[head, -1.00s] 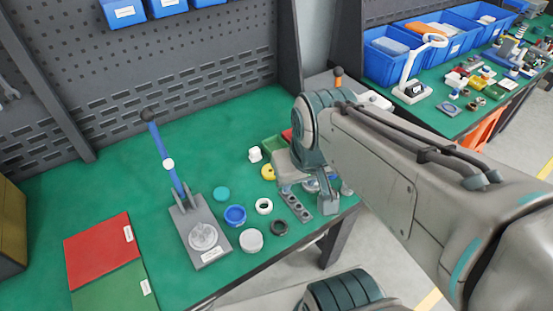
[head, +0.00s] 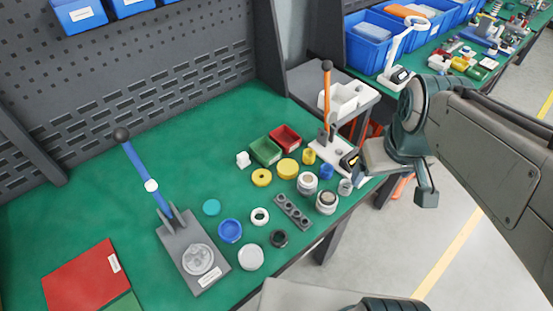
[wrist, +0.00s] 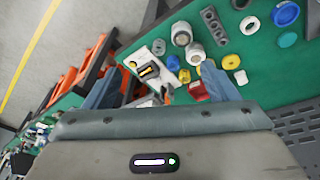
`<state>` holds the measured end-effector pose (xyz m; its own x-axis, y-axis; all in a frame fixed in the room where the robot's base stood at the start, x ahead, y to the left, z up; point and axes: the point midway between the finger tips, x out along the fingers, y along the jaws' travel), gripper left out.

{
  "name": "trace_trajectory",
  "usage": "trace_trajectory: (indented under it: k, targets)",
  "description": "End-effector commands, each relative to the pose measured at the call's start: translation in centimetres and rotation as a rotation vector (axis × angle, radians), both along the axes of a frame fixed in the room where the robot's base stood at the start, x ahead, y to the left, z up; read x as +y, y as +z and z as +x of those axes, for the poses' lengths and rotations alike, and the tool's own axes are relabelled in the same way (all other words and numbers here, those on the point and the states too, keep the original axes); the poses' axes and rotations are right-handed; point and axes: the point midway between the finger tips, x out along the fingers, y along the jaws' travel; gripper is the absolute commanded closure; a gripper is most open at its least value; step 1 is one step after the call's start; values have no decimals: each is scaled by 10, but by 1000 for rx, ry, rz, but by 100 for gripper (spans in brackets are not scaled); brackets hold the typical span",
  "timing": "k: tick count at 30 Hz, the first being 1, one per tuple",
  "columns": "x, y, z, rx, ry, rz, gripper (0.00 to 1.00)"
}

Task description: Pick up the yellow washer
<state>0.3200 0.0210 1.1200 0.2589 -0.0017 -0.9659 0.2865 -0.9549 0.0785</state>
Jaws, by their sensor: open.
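The yellow washer (head: 261,177) is a flat ring with a small hole, lying on the green bench in front of the green bin. It also shows in the wrist view (wrist: 231,61), just right of the right finger. My gripper (wrist: 158,80) is open and empty, its two fingers spread wide in the wrist view. In the head view my wrist hangs beyond the bench's right edge, right of the washer and well apart from it. The fingertips are hard to make out there.
A larger yellow disc (head: 288,168) lies right beside the washer. A white cube (head: 243,159), green bin (head: 265,151) and red bin (head: 285,138) stand behind. A press with an orange handle (head: 327,92) is at the right; a blue-handled press (head: 193,257) is at the left.

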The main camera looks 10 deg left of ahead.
Motion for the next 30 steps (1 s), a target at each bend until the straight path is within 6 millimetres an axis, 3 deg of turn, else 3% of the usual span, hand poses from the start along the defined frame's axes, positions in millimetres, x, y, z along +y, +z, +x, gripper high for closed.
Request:
trace_trajectory:
  k: [8,15,24,30]
  targets:
    - [54,-22,65,72,562,-135,20]
    - [114,-51,111,123,1056,-216,20]
    - [203,-104,151,158,1666,-270,20]
    - [250,-136,163,160,1971,-278,20]
